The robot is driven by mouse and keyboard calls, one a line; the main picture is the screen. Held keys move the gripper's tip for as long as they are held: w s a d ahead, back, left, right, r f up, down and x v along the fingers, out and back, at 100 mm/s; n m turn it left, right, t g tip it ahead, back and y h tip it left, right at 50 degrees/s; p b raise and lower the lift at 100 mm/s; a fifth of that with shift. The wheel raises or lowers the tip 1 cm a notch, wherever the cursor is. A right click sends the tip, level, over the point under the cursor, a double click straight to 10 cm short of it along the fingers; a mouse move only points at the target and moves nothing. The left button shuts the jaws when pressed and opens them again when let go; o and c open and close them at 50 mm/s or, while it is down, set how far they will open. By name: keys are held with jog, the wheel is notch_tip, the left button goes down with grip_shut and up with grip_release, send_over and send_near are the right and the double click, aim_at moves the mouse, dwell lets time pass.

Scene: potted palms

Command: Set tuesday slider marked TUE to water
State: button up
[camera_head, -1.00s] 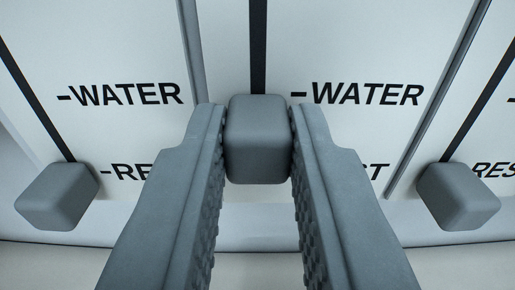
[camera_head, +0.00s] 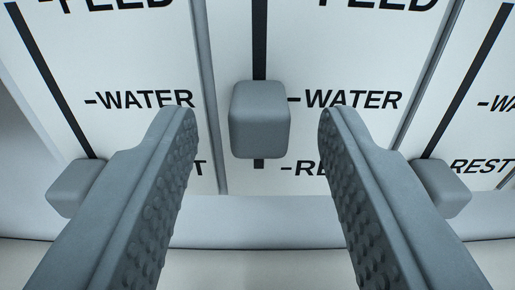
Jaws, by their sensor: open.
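The middle slider knob (camera_head: 260,120), a grey rounded block, sits on its dark vertical slot beside the WATER mark (camera_head: 352,99) to its right. No TUE marking is in view, so I cannot tell from lettering which day this slider is. My gripper (camera_head: 257,113) is open, with one finger to each side of the knob and clear gaps between. It holds nothing.
A left slider knob (camera_head: 72,187) and a right slider knob (camera_head: 441,186) sit low in their slots, near REST level, each partly behind a finger. Raised dividers (camera_head: 206,90) separate the columns. FEED marks (camera_head: 380,4) are cut off at the top.

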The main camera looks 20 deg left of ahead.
jog(key=v, duration=1.6)
jog(key=shift+d, duration=0.1)
jog(key=s+d+t, duration=0.1)
jog(key=s+d, duration=0.1)
jog(key=d, duration=0.9)
jog(key=s+d+t, duration=0.1)
jog(key=s+d, duration=0.1)
jog(key=d, duration=0.9)
jog(key=s+d+f+m+g+h, duration=0.1)
jog(key=s+d+f+h, duration=0.1)
jog(key=s+d+f, duration=0.4)
jog(key=s+d+f+m+g+h, duration=0.1)
jog(key=s+d+f+m+h, duration=0.1)
jog(key=s+d+f, duration=0.4)
jog(key=d+f, duration=0.3)
jog(key=d, duration=0.2)
jog(key=shift+d+h, duration=0.25)
jog(key=shift+h, duration=0.05)
dwell(2.1)
